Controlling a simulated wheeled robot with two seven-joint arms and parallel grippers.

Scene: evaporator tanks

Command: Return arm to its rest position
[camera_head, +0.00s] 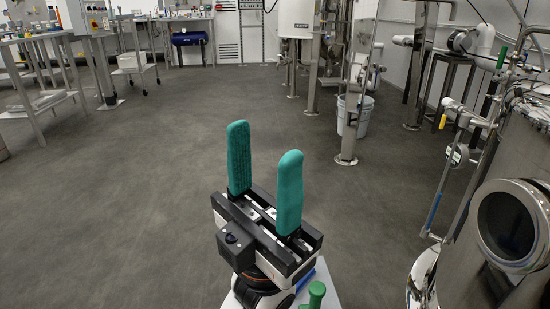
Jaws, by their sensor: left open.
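My left gripper (265,188) is at the lower middle of the head view, pointing up and away from me. Its two green fingers stand apart with nothing between them. It is open and empty, with bare grey floor behind it. A small green knob-like thing (316,292) shows at the bottom edge, just below and right of the gripper. My right gripper does not show.
A steel tank with a round port (508,225) stands close on the right, with pipes and a gauge (453,156). A white bucket (355,116) stands by steel posts farther back. Tables (48,95) line the far left. The floor (120,200) at left and centre is clear.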

